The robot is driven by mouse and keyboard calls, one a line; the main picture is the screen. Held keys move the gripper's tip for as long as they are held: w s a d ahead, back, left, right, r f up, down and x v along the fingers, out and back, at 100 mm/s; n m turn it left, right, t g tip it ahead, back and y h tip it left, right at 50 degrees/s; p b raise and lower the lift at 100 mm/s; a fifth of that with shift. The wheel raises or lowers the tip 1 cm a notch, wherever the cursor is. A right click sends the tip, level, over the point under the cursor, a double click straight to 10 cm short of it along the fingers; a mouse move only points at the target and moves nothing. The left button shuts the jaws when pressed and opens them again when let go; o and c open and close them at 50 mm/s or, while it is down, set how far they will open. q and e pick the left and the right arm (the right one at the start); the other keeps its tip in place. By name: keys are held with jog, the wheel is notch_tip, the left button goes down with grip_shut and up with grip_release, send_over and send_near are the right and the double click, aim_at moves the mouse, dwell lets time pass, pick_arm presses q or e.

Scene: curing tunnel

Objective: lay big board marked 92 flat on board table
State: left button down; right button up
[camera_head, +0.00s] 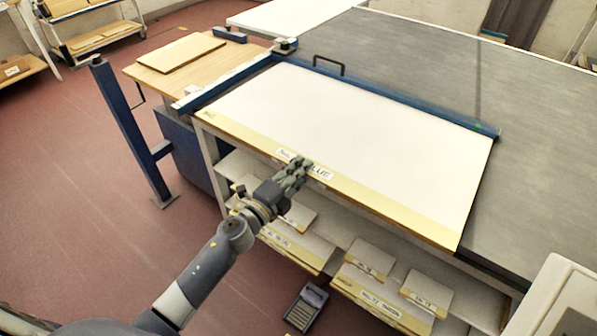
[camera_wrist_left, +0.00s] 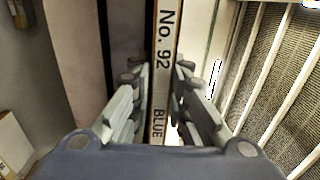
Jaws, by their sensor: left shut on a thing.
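The big board (camera_head: 350,140) is a large white panel with a yellowish front edge strip. In the wrist view its edge (camera_wrist_left: 162,60) bears the label "No. 92 BLUE". My left gripper (camera_head: 300,168) is shut on the middle of this near edge, with a finger on each face. The board lies flat or nearly flat over the near left part of the dark grey board table (camera_head: 535,180); whether it touches the top fully I cannot tell. The gripper covers part of the label in the head view. My right gripper is not in view.
A blue bar (camera_head: 400,97) with a black handle (camera_head: 328,62) runs along the board's far edge. Shelves below hold several labelled smaller boards (camera_head: 380,300). A wooden side table (camera_head: 140,75) and a blue post (camera_head: 130,135) stand left. A grey device (camera_head: 306,305) lies on the floor.

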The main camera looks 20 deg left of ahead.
pick_arm(q)
jog(key=shift+s+a, duration=0.1)
jog(key=shift+s, duration=0.2)
jog(key=v, duration=1.2)
jog(key=shift+s+r, duration=0.25)
jog(key=shift+r, duration=0.15)
dwell(1.4)
jog(key=shift+a, duration=0.1)
jog(key=c, duration=1.7)
grip_release()
jog(key=shift+o, duration=1.2)
jog(key=shift+s+r, duration=0.1)
jog(key=shift+s, duration=0.15)
jog(key=v, duration=1.2)
